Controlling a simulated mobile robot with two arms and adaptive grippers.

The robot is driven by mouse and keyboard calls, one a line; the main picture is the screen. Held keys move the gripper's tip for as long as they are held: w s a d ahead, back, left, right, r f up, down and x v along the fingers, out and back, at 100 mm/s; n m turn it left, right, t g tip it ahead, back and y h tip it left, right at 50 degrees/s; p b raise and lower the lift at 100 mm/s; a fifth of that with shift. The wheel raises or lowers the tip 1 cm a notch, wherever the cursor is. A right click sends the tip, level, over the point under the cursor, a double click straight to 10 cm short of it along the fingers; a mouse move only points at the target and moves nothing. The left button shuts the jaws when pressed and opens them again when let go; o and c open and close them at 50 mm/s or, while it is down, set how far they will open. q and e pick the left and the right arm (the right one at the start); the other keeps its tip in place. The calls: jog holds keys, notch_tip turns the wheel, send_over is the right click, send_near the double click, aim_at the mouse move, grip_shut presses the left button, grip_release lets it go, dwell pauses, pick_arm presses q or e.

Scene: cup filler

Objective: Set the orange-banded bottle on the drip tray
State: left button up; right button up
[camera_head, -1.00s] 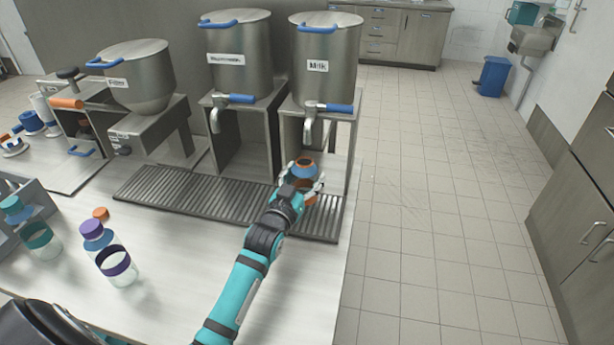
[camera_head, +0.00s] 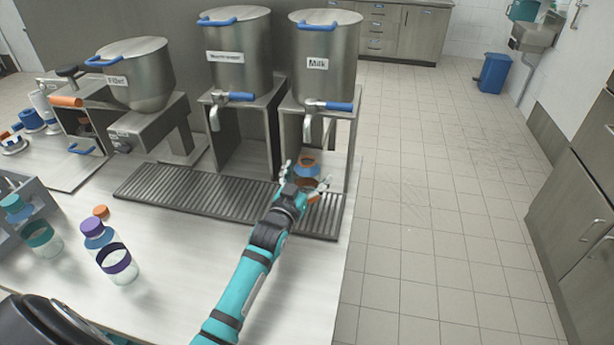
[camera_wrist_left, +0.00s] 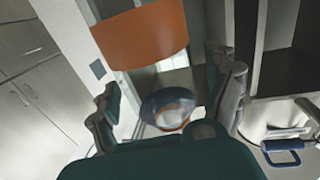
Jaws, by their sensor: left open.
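The orange-banded bottle (camera_head: 307,163) stands, seemingly upright, at the right end of the ribbed drip tray (camera_head: 190,195), below the Milk tap. Its open top is orange-rimmed with a blue shoulder; my gripper hides much of its lower body. In the left wrist view its blue shoulder (camera_wrist_left: 168,104) and wide orange band (camera_wrist_left: 140,36) show just beyond the fingers. My left gripper (camera_head: 306,181) is open, with its fingers spread on either side of the bottle; contact cannot be told. It also shows in the left wrist view (camera_wrist_left: 172,98). My right gripper is not in view.
The Milk dispenser (camera_head: 325,60) and another dispenser (camera_head: 237,55) stand behind the tray. A purple-capped bottle (camera_head: 116,262) and a teal bottle (camera_head: 40,238) stand front left, near an orange cap (camera_head: 101,211). The counter's right edge is close to the tray.

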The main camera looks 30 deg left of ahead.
pick_arm(q)
jog(key=shift+r, duration=0.1)
jog(key=s+d+b, duration=0.1)
jog(key=s, duration=1.1)
